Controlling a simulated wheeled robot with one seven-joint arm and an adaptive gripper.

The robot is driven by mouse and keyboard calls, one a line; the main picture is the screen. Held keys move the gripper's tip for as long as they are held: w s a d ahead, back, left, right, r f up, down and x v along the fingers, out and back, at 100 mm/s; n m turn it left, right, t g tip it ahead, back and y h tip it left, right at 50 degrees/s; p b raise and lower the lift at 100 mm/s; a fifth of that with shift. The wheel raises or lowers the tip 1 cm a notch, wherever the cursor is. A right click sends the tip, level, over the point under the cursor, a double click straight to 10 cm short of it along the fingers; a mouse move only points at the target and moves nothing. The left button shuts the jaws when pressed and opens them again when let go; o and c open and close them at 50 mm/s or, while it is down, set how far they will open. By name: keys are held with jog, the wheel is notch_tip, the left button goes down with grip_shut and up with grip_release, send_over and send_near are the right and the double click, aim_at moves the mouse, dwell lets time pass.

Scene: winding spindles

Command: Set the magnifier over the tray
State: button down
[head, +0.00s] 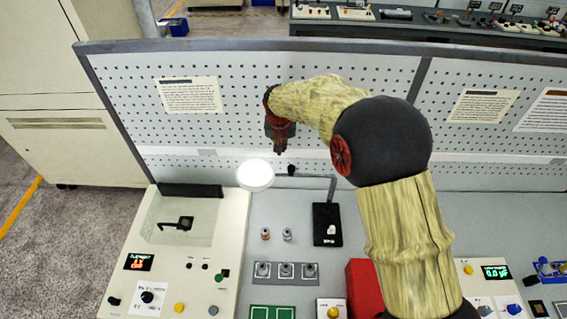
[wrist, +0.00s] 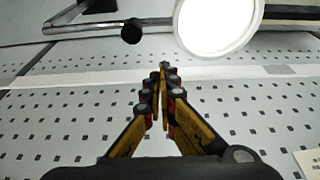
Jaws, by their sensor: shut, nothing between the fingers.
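The magnifier has a bright white round lens (head: 255,174), a dark knob (head: 291,170) and a thin arm leading to a post on a black base (head: 327,238). Its lens hangs near the back right corner of the left machine. A grey tray-like strip (head: 274,281) with three round parts lies nearer the front, clear of the lens in the picture; I cannot tell for sure that it is the tray. My gripper (head: 279,150) is shut and empty, pointing down behind the lens and knob. In the wrist view, the shut fingertips (wrist: 163,68) are apart from the lens (wrist: 218,22) and knob (wrist: 131,31).
A perforated panel (head: 240,112) stands close behind my gripper. The left machine (head: 230,235) has a recessed window and knobs. Two small cylinders (head: 287,234) stand on the bench before the lens. A red box (head: 362,285) is at front right, partly behind my arm.

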jog(key=shift+w+f, duration=0.1)
jog(key=shift+f, duration=0.05)
jog(key=shift+f, duration=0.1)
notch_tip(320, 180, down, 8)
jog(key=p, duration=0.4)
jog(key=shift+s+f, duration=0.25)
jog(key=shift+s, duration=0.2)
jog(key=shift+s, duration=0.1)
jog(key=shift+a, duration=0.15)
